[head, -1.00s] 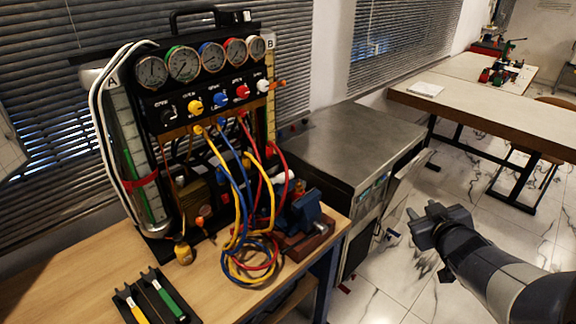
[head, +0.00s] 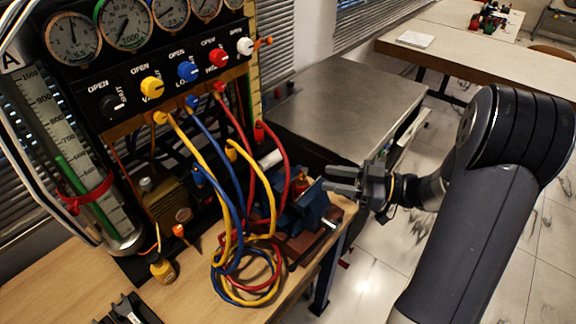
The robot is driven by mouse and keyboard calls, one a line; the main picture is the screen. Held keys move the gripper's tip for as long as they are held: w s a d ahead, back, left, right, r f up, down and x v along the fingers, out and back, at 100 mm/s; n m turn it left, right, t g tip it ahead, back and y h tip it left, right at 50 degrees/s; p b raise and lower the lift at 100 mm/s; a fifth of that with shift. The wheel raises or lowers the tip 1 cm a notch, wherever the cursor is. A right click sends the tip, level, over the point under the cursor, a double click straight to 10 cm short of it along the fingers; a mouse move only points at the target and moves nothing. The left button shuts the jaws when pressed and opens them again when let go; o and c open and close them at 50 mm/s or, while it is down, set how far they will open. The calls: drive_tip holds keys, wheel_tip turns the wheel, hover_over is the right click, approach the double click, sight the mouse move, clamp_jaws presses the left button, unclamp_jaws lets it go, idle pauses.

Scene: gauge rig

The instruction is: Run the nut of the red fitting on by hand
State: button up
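The gauge rig carries a red knob (head: 218,58) with a red fitting (head: 219,87) below it, from which a red hose (head: 241,122) hangs. Another red end piece (head: 259,132) shows at the panel's right edge. A small brass and red part (head: 300,182) stands at the blue vise (head: 307,208); I cannot make out a nut on any of these. My gripper (head: 326,179) is open and empty, its fingers pointing left, just right of the brass and red part. I cannot tell the depth gap between them.
Yellow, blue and red hoses coil on the wooden bench (head: 205,300) in front of the vise. A metal-topped cabinet (head: 345,100) is behind my gripper. The floor on the right is clear.

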sight(293, 180)
drive_tip(key=p+x, duration=0.1)
drive_tip(key=x, duration=0.9)
drive_tip(key=shift+p, duration=0.35)
clamp_jaws()
